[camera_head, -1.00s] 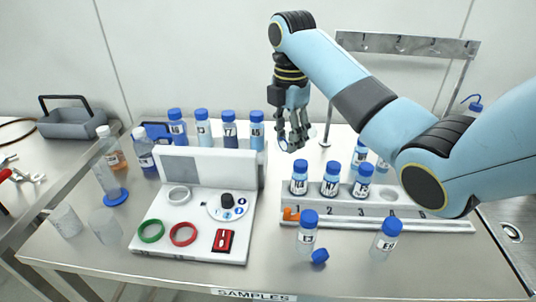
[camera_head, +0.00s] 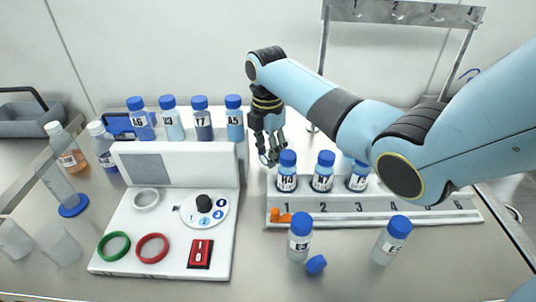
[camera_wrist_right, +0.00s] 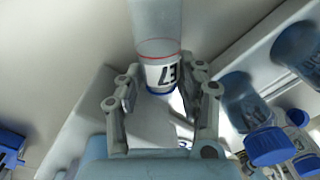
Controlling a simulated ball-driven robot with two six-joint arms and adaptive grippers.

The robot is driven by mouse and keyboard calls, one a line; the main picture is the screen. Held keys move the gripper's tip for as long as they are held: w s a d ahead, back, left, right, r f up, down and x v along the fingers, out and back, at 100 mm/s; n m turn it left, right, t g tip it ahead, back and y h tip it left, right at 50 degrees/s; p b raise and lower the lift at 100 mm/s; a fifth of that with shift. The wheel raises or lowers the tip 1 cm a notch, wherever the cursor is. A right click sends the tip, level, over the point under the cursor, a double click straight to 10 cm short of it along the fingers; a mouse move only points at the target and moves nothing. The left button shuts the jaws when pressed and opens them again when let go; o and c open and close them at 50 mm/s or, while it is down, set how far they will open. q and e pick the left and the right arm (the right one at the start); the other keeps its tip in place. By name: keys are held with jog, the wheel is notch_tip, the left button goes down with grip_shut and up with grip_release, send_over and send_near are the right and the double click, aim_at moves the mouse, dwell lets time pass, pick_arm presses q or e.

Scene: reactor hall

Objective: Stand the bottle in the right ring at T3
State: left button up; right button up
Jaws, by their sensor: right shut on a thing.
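My right gripper (camera_head: 270,157) hangs between the back-row bottles and the rack. In the right wrist view its fingers (camera_wrist_right: 160,112) are closed around the end of a clear bottle (camera_wrist_right: 158,48) with a red line and a label that reads E7 upside down. The bottle extends away from the fingers, out of the top of the picture; in the head view I cannot make it out clearly. A white station (camera_head: 216,262) carries a green ring (camera_head: 114,235) at left and a red ring (camera_head: 152,238) at right, both empty. I read no T3 mark. My left gripper is out of view.
A numbered rack (camera_head: 365,218) holds several blue-capped bottles. Two bottles, one (camera_head: 300,238) and another (camera_head: 391,241), and a loose blue cap (camera_head: 316,264) stand in front. Back-row bottles (camera_head: 235,122) stand behind the station. A glass cylinder (camera_head: 62,185) and beakers are at left.

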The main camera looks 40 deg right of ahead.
jog(key=shift+f, duration=0.65)
jog(key=o, duration=1)
jog(key=shift+f, duration=0.1)
jog(key=shift+c, duration=0.2)
